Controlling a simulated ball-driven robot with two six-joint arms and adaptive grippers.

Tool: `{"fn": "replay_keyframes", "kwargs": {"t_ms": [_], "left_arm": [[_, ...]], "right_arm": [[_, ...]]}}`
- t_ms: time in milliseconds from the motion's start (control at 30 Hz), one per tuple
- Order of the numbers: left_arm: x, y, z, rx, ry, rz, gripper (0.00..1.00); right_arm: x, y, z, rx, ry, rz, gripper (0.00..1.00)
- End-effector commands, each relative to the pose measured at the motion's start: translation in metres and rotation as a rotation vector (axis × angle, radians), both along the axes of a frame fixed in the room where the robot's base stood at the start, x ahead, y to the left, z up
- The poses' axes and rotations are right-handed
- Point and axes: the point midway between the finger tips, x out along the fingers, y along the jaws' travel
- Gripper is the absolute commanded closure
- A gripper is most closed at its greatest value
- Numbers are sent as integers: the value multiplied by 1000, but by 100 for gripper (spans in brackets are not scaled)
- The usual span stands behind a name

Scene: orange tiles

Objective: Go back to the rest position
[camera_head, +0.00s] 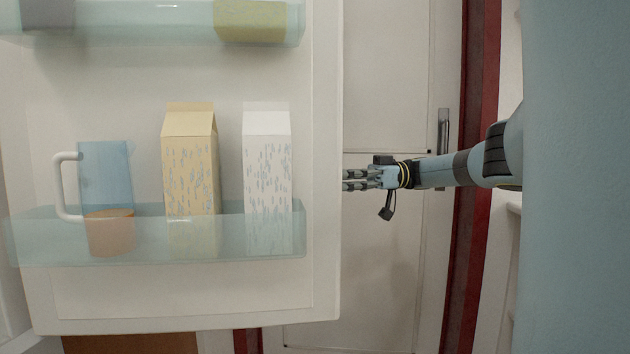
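My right gripper (345,181) comes in from the right, at the right edge of the open fridge door (324,180). Its fingers point left and show as two dark bars with a small gap between them. It holds nothing that I can see. The fingertips look close to the door edge, and I cannot tell whether they touch it. My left gripper is out of view.
The door's lower clear shelf (140,250) holds a blue jug (105,172) with a white handle, a yellow carton (190,160) and a white carton (267,165). A yellow box (250,22) sits on the upper shelf. A white door (400,270) with a dark red frame (466,240) stands behind.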

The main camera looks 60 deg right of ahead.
Motion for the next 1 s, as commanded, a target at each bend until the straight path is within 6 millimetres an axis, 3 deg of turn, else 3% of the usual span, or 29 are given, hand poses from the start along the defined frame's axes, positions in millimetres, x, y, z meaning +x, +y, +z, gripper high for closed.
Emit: {"fn": "replay_keyframes", "kwargs": {"t_ms": [200,833,933,1000], "left_arm": [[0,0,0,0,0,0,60],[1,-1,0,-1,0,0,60],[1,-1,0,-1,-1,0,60],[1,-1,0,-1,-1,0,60]], "right_arm": [[-9,-10,0,4,0,0,60],[-10,-11,-2,3,1,-3,60],[-3,-11,-23,12,-9,-51,60],[7,-11,-55,18,-21,-130,60]]}}
